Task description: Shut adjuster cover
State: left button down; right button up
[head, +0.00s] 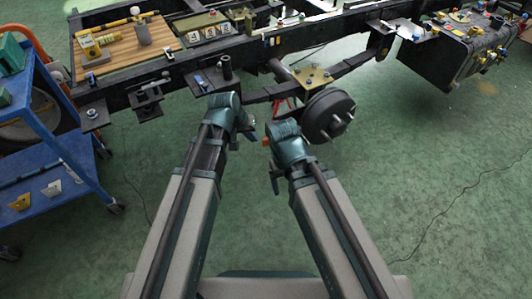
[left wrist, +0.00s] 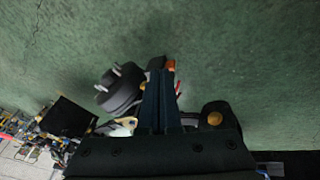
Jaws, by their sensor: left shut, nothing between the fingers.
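A small orange piece (head: 267,142), which may be the adjuster cover, shows beside the brake drum (head: 328,115) under the chassis frame. Whether it is open or closed cannot be told. My left gripper (head: 248,133) is just left of it, partly hidden by its own wrist. In the left wrist view my left gripper (left wrist: 160,95) is shut and empty, with its tips close to the orange piece (left wrist: 170,65); touching or apart is unclear. The drum (left wrist: 120,90) is left of the fingers there. My right gripper (head: 273,178) hangs below its wrist, right of the left one; its jaws are unclear.
The black chassis frame (head: 260,52) crosses above both arms. A gold plate (head: 312,76) sits over the drum. A blue cart (head: 60,150) stands at the left. A wooden board (head: 125,50) with tools lies at the upper left. The green floor (head: 440,180) at right is mostly clear.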

aim_at(267, 139)
pick_arm(q)
jog(key=w+a+f+n+t+h+b, duration=0.1)
jog(key=w+a+f+n+t+b, duration=0.1)
jog(key=w+f+b, duration=0.6)
jog(key=shift+w+a+f+b, duration=0.2)
jog(key=shift+a+f+b, duration=0.25)
jog(key=shift+f+b, duration=0.4)
pick_arm(e)
notch_tip(267, 139, down, 12)
jog(key=shift+f, duration=0.2)
pick_arm(q)
jog(key=b+x, duration=0.2)
jog(key=x, duration=0.1)
jog(key=d+b+x, duration=0.1)
jog(key=b+x, duration=0.2)
jog(key=x, duration=0.1)
jog(key=d+r+b+x, duration=0.1)
jog(key=b+x, duration=0.2)
jog(key=x, duration=0.1)
jog(key=shift+w, duration=0.3)
jog(key=shift+w+d, duration=0.15)
jog(key=shift+d, duration=0.65)
pick_arm(e)
notch_tip(267, 139, down, 8)
pick_arm(q)
jog(key=shift+d, duration=0.1)
pick_arm(e)
jog(key=shift+r, duration=0.1)
